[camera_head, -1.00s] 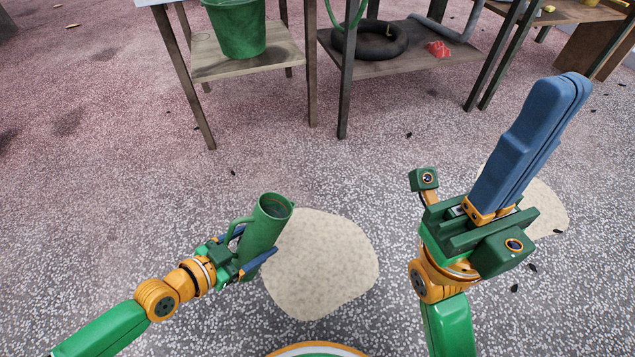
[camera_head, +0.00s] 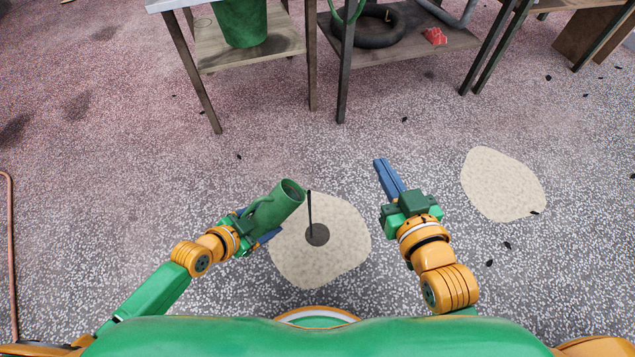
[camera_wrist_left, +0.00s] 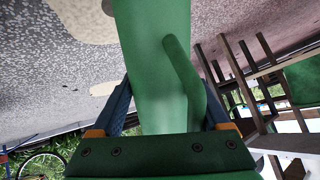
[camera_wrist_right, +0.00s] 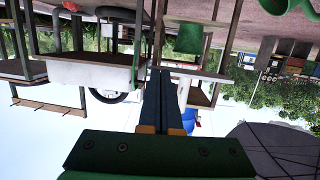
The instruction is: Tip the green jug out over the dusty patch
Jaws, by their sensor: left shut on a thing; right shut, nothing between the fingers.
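The green jug (camera_head: 274,207) is tilted, its open mouth facing up and right in the head view. My left gripper (camera_head: 257,223) is shut on it; the jug also fills the middle of the left wrist view (camera_wrist_left: 153,60), between the blue fingers. A thin dark stream (camera_head: 309,212) stands just right of the mouth, above a dark wet spot (camera_head: 317,235) on the near pale dusty patch (camera_head: 300,265). A second pale patch (camera_head: 503,185) lies further right. My right gripper (camera_head: 380,164) is shut and empty, right of the near patch.
A table with a lower shelf (camera_head: 250,55) holding a green bucket (camera_head: 241,22) stands at the back. Beside it, a second shelf (camera_head: 405,52) holds a black tyre (camera_head: 372,30) and a red object (camera_head: 434,36). A copper-coloured pipe or hose (camera_head: 11,250) runs along the left edge.

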